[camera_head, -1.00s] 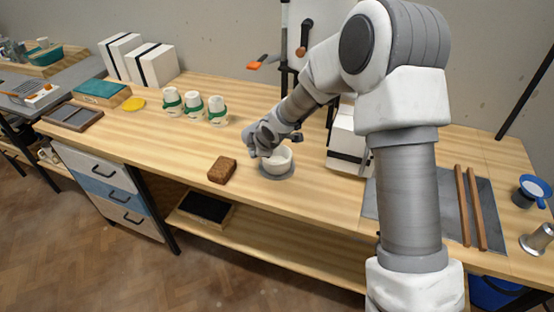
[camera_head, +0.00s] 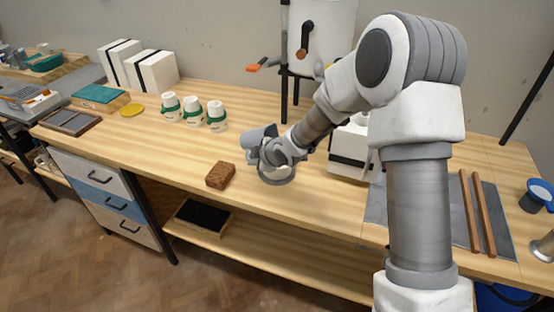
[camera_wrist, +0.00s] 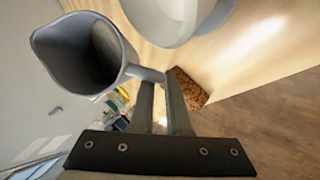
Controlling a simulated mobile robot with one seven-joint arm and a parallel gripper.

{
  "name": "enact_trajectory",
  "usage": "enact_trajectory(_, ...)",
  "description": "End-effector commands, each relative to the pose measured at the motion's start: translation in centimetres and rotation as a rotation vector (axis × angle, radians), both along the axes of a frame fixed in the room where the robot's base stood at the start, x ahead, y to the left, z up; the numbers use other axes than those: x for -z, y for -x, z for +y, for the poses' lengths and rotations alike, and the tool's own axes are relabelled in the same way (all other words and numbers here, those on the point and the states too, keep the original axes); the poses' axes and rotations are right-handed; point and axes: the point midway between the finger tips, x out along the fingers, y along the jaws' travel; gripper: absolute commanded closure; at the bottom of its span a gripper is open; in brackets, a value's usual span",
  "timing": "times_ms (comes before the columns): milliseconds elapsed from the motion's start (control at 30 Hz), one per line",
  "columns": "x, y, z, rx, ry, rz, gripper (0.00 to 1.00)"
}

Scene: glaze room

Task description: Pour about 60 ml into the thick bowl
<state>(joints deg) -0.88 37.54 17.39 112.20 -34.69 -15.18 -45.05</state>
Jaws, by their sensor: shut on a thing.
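My gripper (camera_wrist: 165,105) is shut on the handle of a grey jug (camera_wrist: 118,45), which has a pouring lip. The jug's inside looks dark, and I cannot make out liquid in it. In the head view the jug (camera_head: 258,137) is tilted, above and a little behind the bowl. The thick white bowl (camera_wrist: 178,14) shows at the top edge of the wrist view, apart from the jug. In the head view my gripper (camera_head: 262,152) and wrist hide most of it. It stands on a grey disc (camera_head: 288,181). The bowl's contents are hidden.
A brown block (camera_head: 220,175) lies left of the bowl. Three white-and-green cups (camera_head: 193,113) stand farther left. A white box (camera_head: 347,150) stands to the right, behind my arm. A grey mat with two wooden strips (camera_head: 475,215) lies at right.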

Motion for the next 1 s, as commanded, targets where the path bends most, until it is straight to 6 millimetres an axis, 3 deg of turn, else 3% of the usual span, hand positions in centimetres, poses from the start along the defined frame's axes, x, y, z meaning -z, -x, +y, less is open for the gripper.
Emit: enact_trajectory(1000, -0.31, -0.08, 0.02, 0.000, -0.081, -0.052, 1.00)
